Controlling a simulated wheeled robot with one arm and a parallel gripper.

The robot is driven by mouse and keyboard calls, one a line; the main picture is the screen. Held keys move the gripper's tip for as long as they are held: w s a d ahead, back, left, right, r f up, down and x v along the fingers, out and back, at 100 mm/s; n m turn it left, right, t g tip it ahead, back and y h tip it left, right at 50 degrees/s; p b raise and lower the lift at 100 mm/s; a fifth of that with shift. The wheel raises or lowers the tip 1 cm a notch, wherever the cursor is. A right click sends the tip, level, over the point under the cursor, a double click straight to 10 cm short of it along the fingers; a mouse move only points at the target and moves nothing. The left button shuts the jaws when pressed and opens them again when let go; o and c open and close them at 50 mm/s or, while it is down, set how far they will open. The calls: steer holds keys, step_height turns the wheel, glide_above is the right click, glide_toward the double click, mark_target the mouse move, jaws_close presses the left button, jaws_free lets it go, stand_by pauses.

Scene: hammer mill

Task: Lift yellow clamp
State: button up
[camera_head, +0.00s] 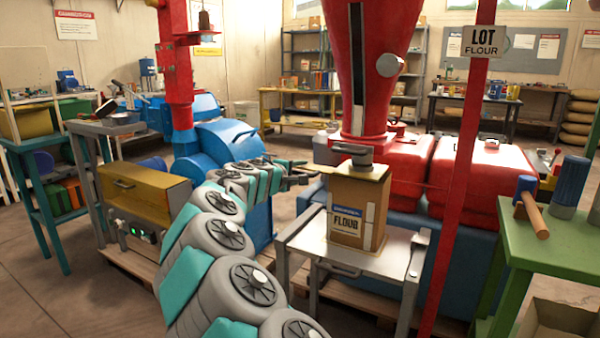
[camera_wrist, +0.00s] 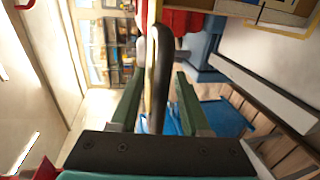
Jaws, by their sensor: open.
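The yellow clamp shows in the wrist view as a long dark handle (camera_wrist: 160,62) with a yellow edge. It lies between my gripper's two green fingers, with visible gaps on both sides. My gripper (camera_wrist: 160,78) is open around the handle. In the head view my gripper (camera_head: 300,172) is just left of the top of a brown FLOUR bag (camera_head: 352,212), which stands upright on a small metal table. The clamp's far end is hard to make out at the bag's top.
The metal table (camera_head: 345,258) stands before the red and blue mill (camera_head: 405,160), whose red hopper is above the bag. A red post (camera_head: 455,200) rises to the right. A green bench (camera_head: 560,250) with a hammer (camera_head: 530,205) is at the right edge.

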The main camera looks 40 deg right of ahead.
jaws_close()
steer(key=shift+f, duration=0.1)
